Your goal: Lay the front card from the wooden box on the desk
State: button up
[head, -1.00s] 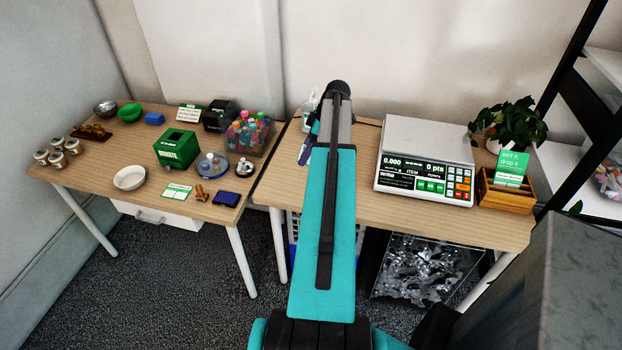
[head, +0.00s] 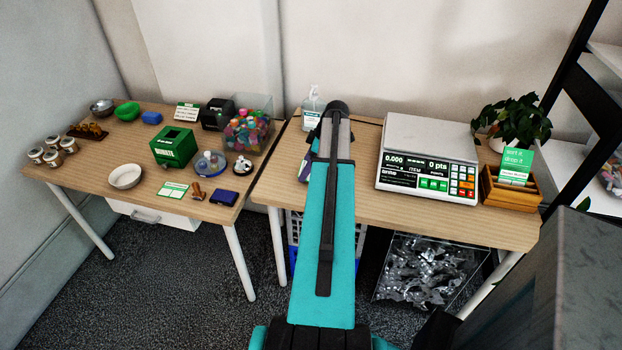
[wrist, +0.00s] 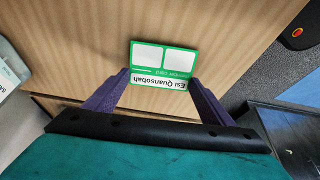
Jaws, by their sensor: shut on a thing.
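The wooden box (head: 512,192) stands at the right end of the right desk (head: 445,222). A green "sort it drop it" sign (head: 517,160) and a white-and-green card (head: 513,177) show in it. In the wrist view, my gripper (wrist: 156,78) has its purple fingers at either side of a white-and-green member card (wrist: 163,62) and is shut on it. The card reads "Esi Quansobah", upside down, over bare wood (wrist: 80,45). Whether it touches the wood is unclear. In the head view my arm hides most of the gripper.
A scale (head: 428,160) stands between my arm and the box, with a potted plant (head: 512,120) behind the box. A pump bottle (head: 312,110) stands at the back. The left table (head: 75,172) holds many items. Bare wood shows along the right desk's front.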

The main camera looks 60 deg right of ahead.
jog(key=shift+f, duration=0.15)
jog(key=o, duration=0.8)
jog(key=shift+o, duration=0.2)
jog(key=shift+w, duration=0.1)
jog(key=shift+w+a+r+p, duration=0.15)
jog(key=shift+w+a+r, duration=0.3)
jog(key=shift+w, duration=0.7)
jog(key=shift+w+a+r+p, duration=0.1)
jog(key=shift+w+a+r, duration=0.4)
jog(key=shift+w, duration=0.6)
jog(key=shift+w+a+r+p, duration=0.15)
jog(key=shift+w+a+r, duration=0.3)
jog(key=shift+w, duration=0.7)
notch_tip(320, 180, up, 7)
jog(key=w+a+p, duration=0.1)
jog(key=w+p, duration=0.1)
jog(key=p, duration=0.1)
jog(key=shift+w, duration=0.3)
